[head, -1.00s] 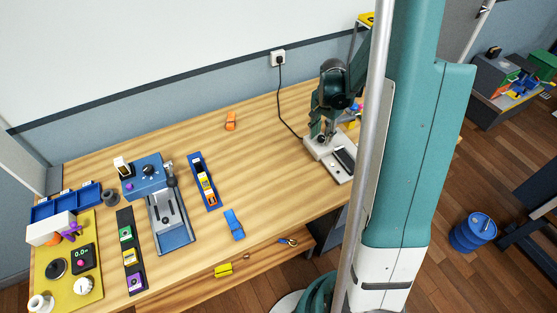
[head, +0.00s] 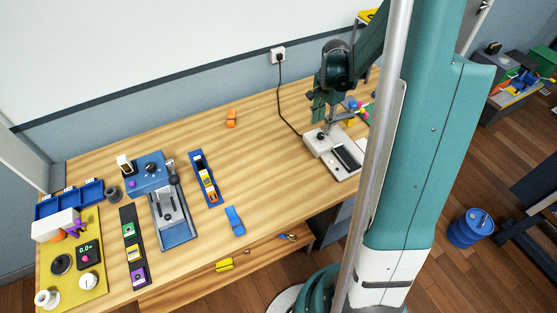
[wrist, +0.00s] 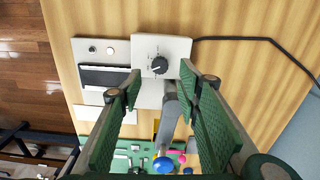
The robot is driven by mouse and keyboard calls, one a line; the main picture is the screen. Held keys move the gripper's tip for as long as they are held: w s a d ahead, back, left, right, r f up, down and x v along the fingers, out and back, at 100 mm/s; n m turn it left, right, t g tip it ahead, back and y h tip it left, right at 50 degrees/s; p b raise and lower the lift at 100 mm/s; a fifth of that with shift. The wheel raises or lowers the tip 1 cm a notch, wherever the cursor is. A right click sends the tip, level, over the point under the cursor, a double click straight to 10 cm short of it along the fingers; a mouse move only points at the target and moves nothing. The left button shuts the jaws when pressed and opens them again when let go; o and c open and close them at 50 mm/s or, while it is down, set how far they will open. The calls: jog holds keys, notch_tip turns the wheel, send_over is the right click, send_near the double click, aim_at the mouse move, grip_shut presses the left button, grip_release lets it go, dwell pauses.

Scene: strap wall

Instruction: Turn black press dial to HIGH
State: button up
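A white press (head: 318,150) with a black plate (head: 346,156) stands at the right of the bench. In the wrist view its black dial (wrist: 159,66) sits on a white panel (wrist: 178,47) with small marks around it. The marks are too small to read, so I cannot tell the dial's setting. My gripper (wrist: 160,80) is open and empty, its two green-padded fingers apart, with the dial ahead between the fingertips. In the head view my gripper (head: 324,108) hangs above the press near its dial (head: 321,136).
A black cable (wrist: 255,40) runs from the press to a wall socket (head: 278,54). A green board (wrist: 120,152) with coloured parts lies beside the press. A blue machine (head: 145,182) with another dark dial stands at the left.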

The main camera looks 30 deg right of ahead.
jog(key=shift+r, duration=0.7)
jog(key=shift+a+r, duration=0.2)
jog(key=shift+s+a+r+n+t+b, duration=0.9)
jog(key=shift+a+n+b, duration=1)
jog(key=shift+a, duration=1.3)
jog(key=shift+s+a+r+n+t+b, duration=0.45)
jog(key=shift+a+r+n+b, duration=0.85)
jog(key=shift+a+b, duration=1.5)
jog(key=s+a+f+n+t+b, duration=0.1)
jog(key=s+a+n+t+b, duration=0.2)
jog(key=s+a+n+b, duration=0.4)
jog(key=shift+s+a+f+h+b, duration=0.35)
jog(key=shift+s+a+b, duration=0.65)
jog(key=shift+a, duration=2.2)
